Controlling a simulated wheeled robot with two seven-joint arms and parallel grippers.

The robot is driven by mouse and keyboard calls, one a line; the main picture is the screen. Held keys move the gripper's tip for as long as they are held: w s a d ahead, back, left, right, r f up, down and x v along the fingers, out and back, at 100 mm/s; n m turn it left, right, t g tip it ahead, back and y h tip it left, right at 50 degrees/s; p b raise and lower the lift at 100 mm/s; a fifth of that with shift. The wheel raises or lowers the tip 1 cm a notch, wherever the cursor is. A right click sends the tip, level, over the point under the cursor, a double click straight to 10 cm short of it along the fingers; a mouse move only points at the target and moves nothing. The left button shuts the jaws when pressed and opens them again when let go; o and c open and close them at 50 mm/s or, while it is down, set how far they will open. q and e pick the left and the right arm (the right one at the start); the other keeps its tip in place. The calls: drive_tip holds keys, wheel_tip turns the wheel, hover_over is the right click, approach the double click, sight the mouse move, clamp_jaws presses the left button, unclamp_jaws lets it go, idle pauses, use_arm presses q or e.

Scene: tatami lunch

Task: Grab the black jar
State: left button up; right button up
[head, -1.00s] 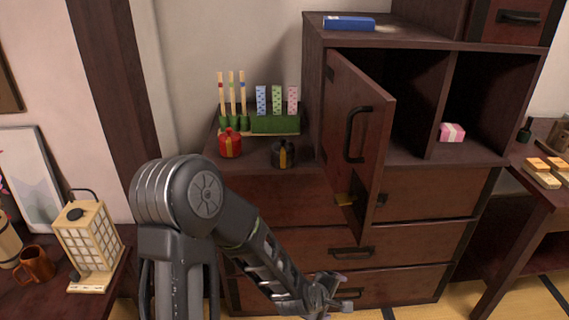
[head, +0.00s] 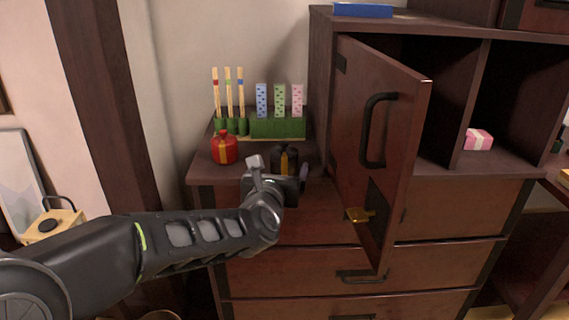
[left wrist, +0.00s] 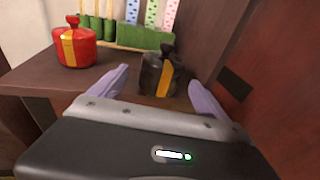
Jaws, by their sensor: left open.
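The black jar (head: 287,158) has a yellow band and stands upright on the left part of the cabinet top, partly hidden behind my gripper in the head view. It also shows in the left wrist view (left wrist: 158,78), beyond and between the fingertips. My left gripper (head: 277,172) is open and empty, just in front of the jar. Its two pale purple fingers (left wrist: 157,90) point toward the jar in the left wrist view, with the jar apparently not gripped. My right gripper is not in view.
A red jar (head: 224,148) stands left of the black jar. Behind them is a green stand (head: 277,127) with striped sticks and patterned tags. The open cabinet door (head: 372,140) is close on the right. A pink box (head: 478,140) sits in the cabinet.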

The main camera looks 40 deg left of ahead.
use_arm(q)
drive_tip(key=shift+x, duration=1.25)
drive_tip(key=shift+w, duration=0.1)
drive_tip(key=x, duration=0.5)
drive_tip(key=shift+c, duration=0.4)
clamp_jaws()
